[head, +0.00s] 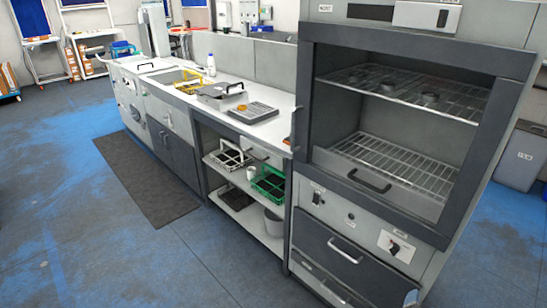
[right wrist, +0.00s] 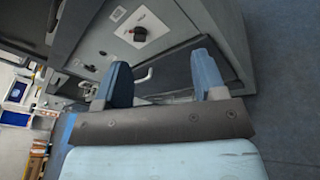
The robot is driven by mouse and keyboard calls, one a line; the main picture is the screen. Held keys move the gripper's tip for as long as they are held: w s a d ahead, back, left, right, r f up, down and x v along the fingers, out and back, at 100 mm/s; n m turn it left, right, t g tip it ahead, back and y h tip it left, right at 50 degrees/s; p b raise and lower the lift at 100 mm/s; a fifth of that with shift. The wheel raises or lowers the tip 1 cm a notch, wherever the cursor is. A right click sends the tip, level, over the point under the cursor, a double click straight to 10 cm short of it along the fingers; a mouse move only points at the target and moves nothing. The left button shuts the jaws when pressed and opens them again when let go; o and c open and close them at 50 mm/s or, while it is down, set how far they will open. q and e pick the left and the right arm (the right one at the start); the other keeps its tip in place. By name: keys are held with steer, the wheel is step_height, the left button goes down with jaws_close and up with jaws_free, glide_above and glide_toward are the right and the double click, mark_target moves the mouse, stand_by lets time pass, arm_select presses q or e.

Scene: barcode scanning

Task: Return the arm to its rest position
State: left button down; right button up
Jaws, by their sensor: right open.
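My right gripper (right wrist: 163,78) is open and empty in the right wrist view, its two blue-grey fingers apart with nothing between them. Behind the fingers are the grey cabinet front with a dark handle panel and a control plate (right wrist: 139,27) with a knob. The head view shows the same tall cabinet (head: 345,213) on the right, its upper bay open. A small pale piece at the bottom edge of the head view may be part of my arm. My left gripper is not in view. No barcode scanner can be made out.
Wire racks (head: 400,165) sit inside the cabinet bay. A long counter (head: 180,70) with a sink, a grey tray (head: 250,113) and a white bottle (head: 211,65) runs to the back left. Lower shelves hold a green crate (head: 268,184). The blue floor (head: 60,200) at left is clear beside a dark mat (head: 145,178).

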steer(key=s+a+f+m+g+y, duration=0.3)
steer(key=s+f+m+g+y, duration=0.15)
steer(key=s+m+y, duration=0.4)
steer(key=s+a+r+m+y, duration=0.3)
steer(key=s+a+m+y, duration=0.1)
steer(key=s+a+m, duration=0.4)
steer(key=a+m+t, duration=0.2)
steer(key=a+m, duration=0.1)
steer(key=a, duration=0.9)
step_height(320, 180, up, 12)
steer(key=p, duration=1.2)
steer(key=shift+s+a, duration=0.1)
